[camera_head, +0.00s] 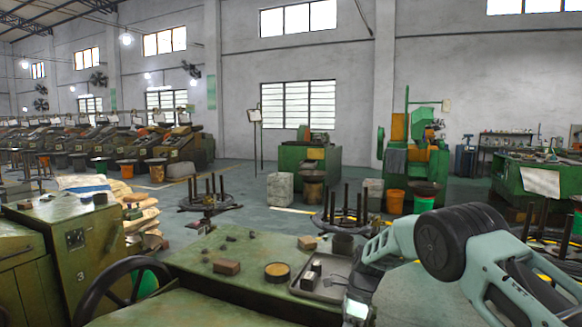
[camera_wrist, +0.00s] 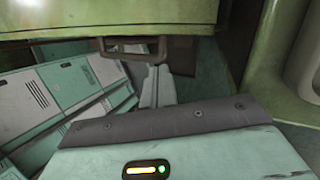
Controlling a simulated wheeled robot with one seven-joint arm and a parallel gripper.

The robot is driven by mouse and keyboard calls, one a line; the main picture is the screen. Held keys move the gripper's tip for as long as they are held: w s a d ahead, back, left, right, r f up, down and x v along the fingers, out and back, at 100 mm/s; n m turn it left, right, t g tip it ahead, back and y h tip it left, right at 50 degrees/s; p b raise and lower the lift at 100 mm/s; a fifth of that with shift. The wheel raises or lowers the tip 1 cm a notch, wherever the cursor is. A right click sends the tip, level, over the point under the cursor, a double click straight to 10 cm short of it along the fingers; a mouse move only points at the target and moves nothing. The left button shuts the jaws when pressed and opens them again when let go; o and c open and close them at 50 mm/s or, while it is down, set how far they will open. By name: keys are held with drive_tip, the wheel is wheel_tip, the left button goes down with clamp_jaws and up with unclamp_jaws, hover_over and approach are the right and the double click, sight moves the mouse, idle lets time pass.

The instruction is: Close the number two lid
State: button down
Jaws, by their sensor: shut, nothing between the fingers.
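In the wrist view a green panel (camera_wrist: 100,23) spans the top, with a dark bracket-like handle (camera_wrist: 125,46) at its lower edge. It looks like a lid, but no number shows on it. My gripper (camera_wrist: 158,85) is shut and empty. Its pale fingers are close to the handle and appear just below it; whether they touch cannot be told. In the head view my arm reaches in from the right, and its wrist end is low beside the near green machine (camera_head: 215,250). My fingertips are hidden there, and the handle cannot be made out.
The machine top carries small blocks (camera_head: 227,267), a round tin (camera_head: 277,272) and a metal tray (camera_head: 325,278). A dark handwheel (camera_head: 95,290) stands at lower left beside a green cabinet (camera_head: 105,240). Round racks with posts (camera_head: 208,200) stand on the floor behind.

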drive_tip(key=shift+r, duration=0.1)
idle(0.3)
drive_tip(key=b+v, duration=0.4)
drive_tip(key=v, duration=1.3)
drive_tip(key=s+a+r+n, duration=0.5)
drive_tip(key=s+a+n, duration=0.2)
drive_tip(key=s, duration=0.2)
drive_tip(key=s+a+n+t+h, duration=0.25)
drive_tip(key=s+n, duration=1.15)
drive_tip(key=s, duration=1.1)
drive_tip(key=s+d+f+n, duration=0.2)
drive_tip(key=s+n, duration=0.1)
drive_tip(key=s, duration=0.3)
drive_tip(key=s+d+f+n, duration=0.1)
drive_tip(key=s+d+n, duration=0.1)
drive_tip(key=s+n, duration=0.2)
drive_tip(key=shift+s+d+f+t+h, duration=0.15)
drive_tip(key=shift+s+f+t+h, duration=0.25)
drive_tip(key=shift+s, duration=0.65)
